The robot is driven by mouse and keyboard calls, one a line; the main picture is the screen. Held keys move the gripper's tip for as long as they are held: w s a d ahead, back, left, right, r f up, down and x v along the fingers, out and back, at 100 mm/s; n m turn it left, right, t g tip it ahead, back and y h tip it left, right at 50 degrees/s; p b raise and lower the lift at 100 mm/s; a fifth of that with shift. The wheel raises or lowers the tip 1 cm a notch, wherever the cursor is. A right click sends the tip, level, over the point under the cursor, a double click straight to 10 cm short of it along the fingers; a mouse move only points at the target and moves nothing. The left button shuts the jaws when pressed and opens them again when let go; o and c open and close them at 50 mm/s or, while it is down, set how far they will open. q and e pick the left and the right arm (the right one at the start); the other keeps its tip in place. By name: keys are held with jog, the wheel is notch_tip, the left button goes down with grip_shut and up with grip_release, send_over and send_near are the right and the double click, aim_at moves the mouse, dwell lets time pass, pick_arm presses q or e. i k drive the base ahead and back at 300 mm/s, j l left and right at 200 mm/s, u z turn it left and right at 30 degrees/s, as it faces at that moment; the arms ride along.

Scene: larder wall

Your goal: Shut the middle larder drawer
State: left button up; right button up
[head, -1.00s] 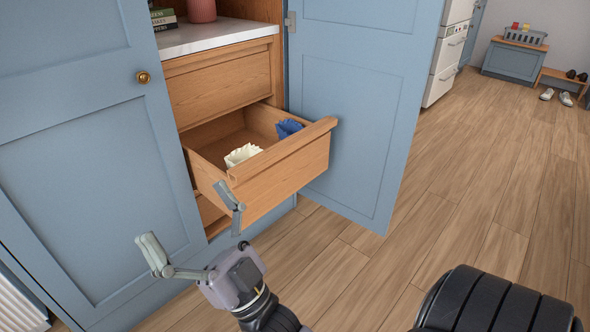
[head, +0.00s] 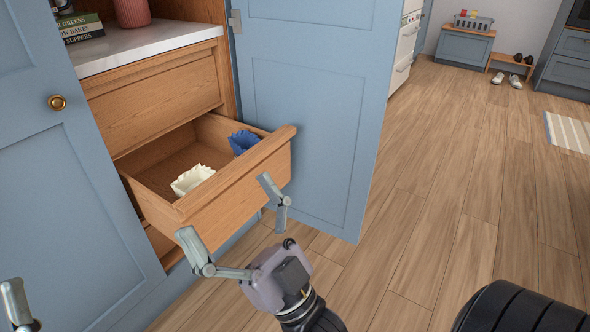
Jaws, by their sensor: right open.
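The middle larder drawer (head: 240,186) is wooden and stands pulled out between a closed drawer above and a lower drawer mostly hidden beneath it. A crumpled cream item (head: 193,179) and a blue item (head: 243,142) lie inside it. My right gripper (head: 227,208) is open and empty in front of the drawer face, its fingers spread along the front. I cannot tell whether a fingertip touches the wood. Only a grey finger of my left gripper (head: 16,302) shows at the lower left corner; the rest is out of frame.
An open blue door (head: 309,110) stands close on the drawer's right. The blue left door (head: 70,200) with a brass knob (head: 57,102) is on the other side. A white counter (head: 140,46) holds books and a pink pot.

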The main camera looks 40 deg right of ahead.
aim_at(219, 205)
jog(key=i+l+z, duration=0.15)
jog(key=z, duration=0.25)
jog(key=i+z, duration=0.4)
jog(key=k+l, duration=0.4)
jog(key=l, duration=0.15)
jog(key=i+j, duration=0.35)
jog(key=j, duration=0.15)
